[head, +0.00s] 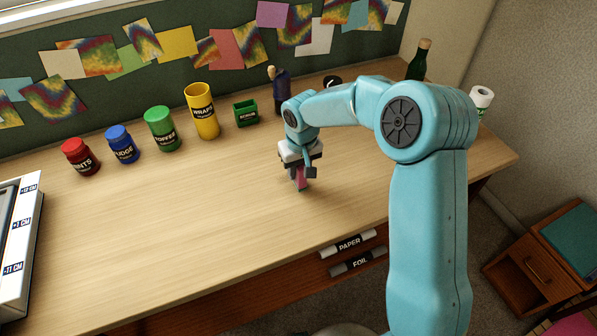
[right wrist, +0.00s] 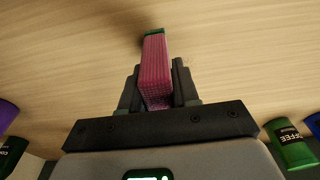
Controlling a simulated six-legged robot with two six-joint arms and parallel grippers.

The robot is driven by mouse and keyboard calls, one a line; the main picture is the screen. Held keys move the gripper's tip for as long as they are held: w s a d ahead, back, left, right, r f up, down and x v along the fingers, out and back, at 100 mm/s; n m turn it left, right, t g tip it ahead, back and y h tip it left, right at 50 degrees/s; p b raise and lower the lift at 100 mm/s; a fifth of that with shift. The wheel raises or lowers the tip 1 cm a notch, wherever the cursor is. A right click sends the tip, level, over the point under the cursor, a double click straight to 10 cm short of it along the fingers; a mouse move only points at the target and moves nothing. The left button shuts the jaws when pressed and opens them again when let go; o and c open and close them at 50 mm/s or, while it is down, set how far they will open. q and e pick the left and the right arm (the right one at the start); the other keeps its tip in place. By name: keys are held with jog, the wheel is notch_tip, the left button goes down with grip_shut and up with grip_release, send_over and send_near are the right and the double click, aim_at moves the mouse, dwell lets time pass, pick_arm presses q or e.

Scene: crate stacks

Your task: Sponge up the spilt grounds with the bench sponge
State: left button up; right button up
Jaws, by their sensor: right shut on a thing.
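My right gripper (head: 300,172) is over the right half of the bench and points down. It is shut on a pink sponge (head: 301,180) with a green end. In the right wrist view the sponge (right wrist: 155,70) stands out between the two dark fingers, its green end toward the wood. I cannot tell whether it touches the bench. I see no clear patch of spilt grounds in either view; a dark smudge near the sponge's end looks like shadow. My left gripper is not in view.
Red (head: 80,157), blue (head: 122,144), green (head: 160,128) and yellow (head: 202,110) containers line the back of the bench (head: 190,215). A small green box (head: 245,112) and dark bottle (head: 418,62) stand there too. A white-framed unit (head: 18,240) is at left. The bench middle is clear.

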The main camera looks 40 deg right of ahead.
jog(key=shift+s+a+r+p, duration=0.1)
jog(key=shift+a+r+p, duration=0.1)
jog(key=shift+r, duration=0.25)
jog(key=shift+s+a+r+p, duration=0.1)
jog(key=shift+a+r+p, duration=0.05)
jog(key=shift+r, duration=0.25)
jog(key=shift+w+d+r+p, duration=0.15)
jog(key=shift+r+p, duration=0.4)
jog(key=shift+r, duration=0.1)
jog(key=shift+a+r+p, duration=0.2)
jog(key=shift+r+p, duration=0.5)
jog(key=shift+r, duration=0.55)
jog(key=shift+d+r+p, duration=0.2)
jog(key=shift+r+p, duration=0.1)
jog(key=shift+r, duration=0.05)
jog(key=shift+a, duration=0.1)
